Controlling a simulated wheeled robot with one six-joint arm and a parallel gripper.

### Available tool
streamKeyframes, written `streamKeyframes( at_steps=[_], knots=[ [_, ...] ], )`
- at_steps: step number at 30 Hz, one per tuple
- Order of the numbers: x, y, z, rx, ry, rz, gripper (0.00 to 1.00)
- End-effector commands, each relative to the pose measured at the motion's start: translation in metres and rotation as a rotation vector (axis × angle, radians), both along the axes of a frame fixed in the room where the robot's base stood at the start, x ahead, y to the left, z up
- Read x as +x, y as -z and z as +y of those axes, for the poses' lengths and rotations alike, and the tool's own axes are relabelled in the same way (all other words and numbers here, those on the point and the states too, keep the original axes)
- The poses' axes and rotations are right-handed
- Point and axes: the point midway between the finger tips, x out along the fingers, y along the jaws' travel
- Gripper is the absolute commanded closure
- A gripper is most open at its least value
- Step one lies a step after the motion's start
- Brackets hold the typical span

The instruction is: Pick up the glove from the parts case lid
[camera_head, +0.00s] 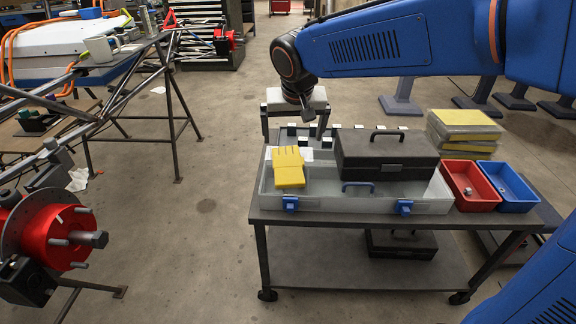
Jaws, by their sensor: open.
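A yellow glove (289,168) lies on the left part of the grey parts case lid (333,198), close to a black toolbox (386,155) that also rests on the lid. The case has blue latches and a blue handle on its front. It stands on a wheeled cart (400,220). My gripper (294,139) hangs from my blue arm above the back left of the cart, behind the glove in the picture. Its fingers point down and are apart, with nothing seen between them. It does not touch the glove.
A red bin (470,186) and a blue bin (514,187) sit right of the case, with stacked yellow-and-grey cases (464,132) behind. Another black case (400,243) is on the lower shelf.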

Motion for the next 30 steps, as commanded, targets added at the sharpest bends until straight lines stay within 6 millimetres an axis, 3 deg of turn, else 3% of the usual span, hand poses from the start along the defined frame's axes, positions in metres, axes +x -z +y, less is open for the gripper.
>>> streamKeyframes(
  at_steps=[9, 22, 30],
  knots=[
    [0.02, 0.051, 0.002, -0.002, 0.001, 0.002, 0.0],
    [0.03, 0.077, 0.006, 0.0, -0.001, 0.001, 0.0],
    [0.041, 0.111, 0.011, -0.002, -0.001, 0.002, 0.0]
  ],
)
